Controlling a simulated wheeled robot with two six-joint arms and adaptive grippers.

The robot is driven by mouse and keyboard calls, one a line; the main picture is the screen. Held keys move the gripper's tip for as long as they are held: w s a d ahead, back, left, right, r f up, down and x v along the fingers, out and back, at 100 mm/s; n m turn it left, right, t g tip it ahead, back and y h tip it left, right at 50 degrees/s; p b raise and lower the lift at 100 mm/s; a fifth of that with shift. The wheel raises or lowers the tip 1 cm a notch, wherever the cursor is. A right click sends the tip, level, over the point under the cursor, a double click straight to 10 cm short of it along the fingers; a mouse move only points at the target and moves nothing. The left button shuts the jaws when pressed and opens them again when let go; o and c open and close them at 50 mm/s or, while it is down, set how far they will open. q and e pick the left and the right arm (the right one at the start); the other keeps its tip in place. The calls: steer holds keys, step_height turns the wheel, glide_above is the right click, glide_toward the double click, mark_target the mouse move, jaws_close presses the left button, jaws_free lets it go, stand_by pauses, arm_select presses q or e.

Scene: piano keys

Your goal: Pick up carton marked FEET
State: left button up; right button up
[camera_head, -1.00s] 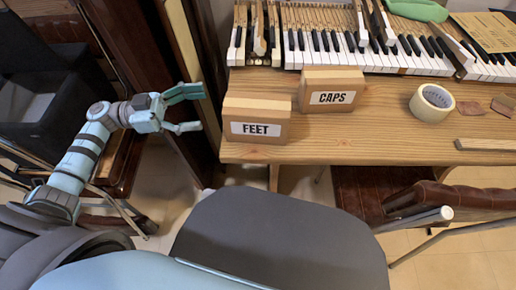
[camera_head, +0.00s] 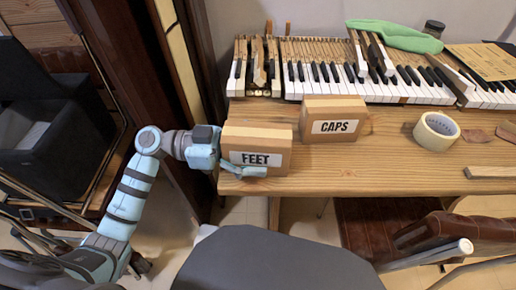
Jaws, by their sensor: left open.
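The carton marked FEET (camera_head: 257,136) is a small brown box with a white label, standing upright on the left front of the wooden table (camera_head: 380,170). My left gripper (camera_head: 236,160) is at the carton's left side and open. One finger lies across the front of the carton, below the label's left part. The other finger is hidden behind the carton or the gripper body. I cannot tell whether the fingers touch the carton. My right gripper is not in view.
The carton marked CAPS (camera_head: 332,121) stands just right of the FEET carton. A tape roll (camera_head: 437,131) and a wooden strip (camera_head: 490,172) lie further right. Piano keys (camera_head: 350,85) line the back. A brown chair (camera_head: 420,232) stands in front.

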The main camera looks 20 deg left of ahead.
arm_select(q)
steer(key=c, duration=1.2)
